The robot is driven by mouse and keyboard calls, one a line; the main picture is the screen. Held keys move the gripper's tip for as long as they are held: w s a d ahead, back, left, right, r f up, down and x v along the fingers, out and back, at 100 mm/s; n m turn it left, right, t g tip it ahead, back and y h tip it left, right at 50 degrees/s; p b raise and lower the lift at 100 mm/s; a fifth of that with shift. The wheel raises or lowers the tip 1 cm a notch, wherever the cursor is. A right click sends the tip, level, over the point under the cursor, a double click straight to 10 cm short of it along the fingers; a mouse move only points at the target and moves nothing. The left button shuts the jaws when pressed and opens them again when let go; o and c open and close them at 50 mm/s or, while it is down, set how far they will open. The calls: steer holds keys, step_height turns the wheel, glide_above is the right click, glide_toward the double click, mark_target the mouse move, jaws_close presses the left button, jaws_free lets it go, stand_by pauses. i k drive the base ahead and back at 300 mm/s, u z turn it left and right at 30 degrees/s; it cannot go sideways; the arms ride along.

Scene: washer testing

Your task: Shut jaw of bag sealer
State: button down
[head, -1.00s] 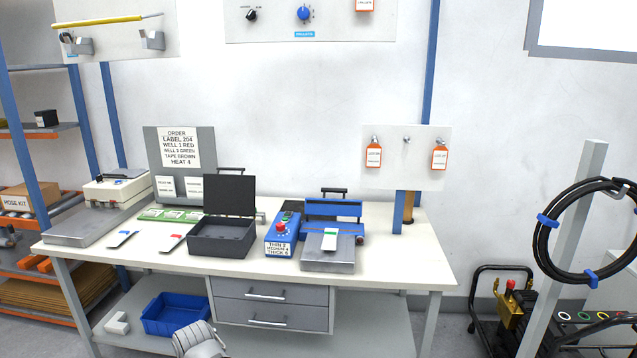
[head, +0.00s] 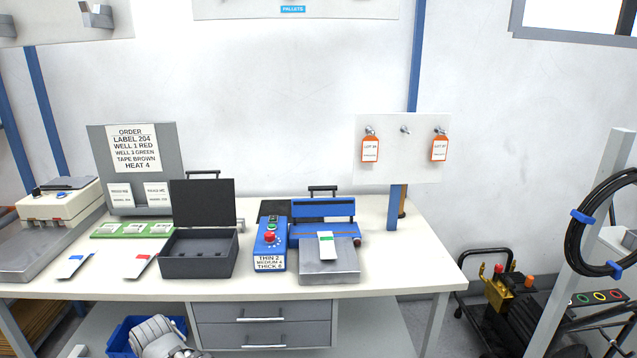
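The bag sealer stands on the bench, right of centre. Its blue upper jaw (head: 323,207) is raised, with a black handle (head: 323,190) above it. A blue control box (head: 269,243) with a red knob and a heat label stands just left of the sealer. Part of my arm or gripper (head: 157,338) shows at the bottom edge, below the bench top and well away from the sealer. Its fingertips cannot be made out.
An open black case (head: 199,252) stands left of the control box. An order board (head: 133,150) stands behind white cards on the bench (head: 405,268). Tags hang on a panel (head: 404,165) at the right. The bench's right end is clear.

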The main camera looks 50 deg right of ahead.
mark_target(333, 206)
steer(key=z, duration=0.05)
steer(key=i, duration=0.05)
steer(key=z, duration=1.5)
